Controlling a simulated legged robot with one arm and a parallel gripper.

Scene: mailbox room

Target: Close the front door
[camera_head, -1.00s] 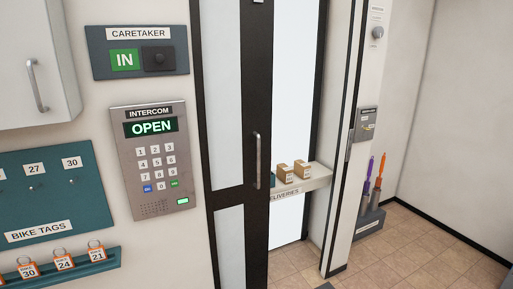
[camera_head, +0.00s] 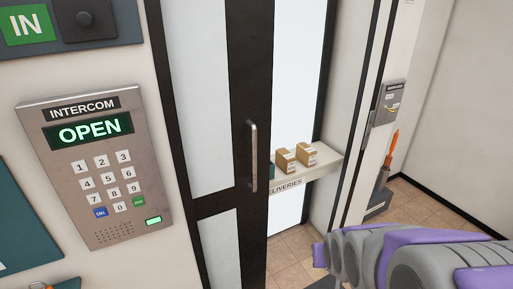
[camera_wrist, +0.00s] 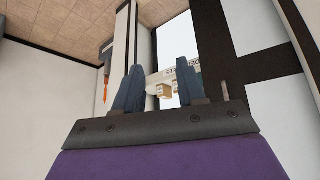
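The front door (camera_head: 255,100) has a dark frame with pale glass panels and stands partly open, with a bright gap to its right. Its upright metal handle (camera_head: 252,156) is on the dark stile beside the gap. In the wrist view the door's dark frame (camera_wrist: 216,45) is at the right. My gripper (camera_wrist: 160,67) shows there with two dark fingers apart and nothing between them. It is not touching the door or handle. In the head view my purple and grey arm is at the lower right; the fingertips cannot be made out there.
The intercom (camera_head: 95,165) reading OPEN is on the left wall. A grey wall box (camera_head: 391,100) and an umbrella holder (camera_head: 378,203) are on the right. Tiled floor (camera_head: 428,215) is clear at right.

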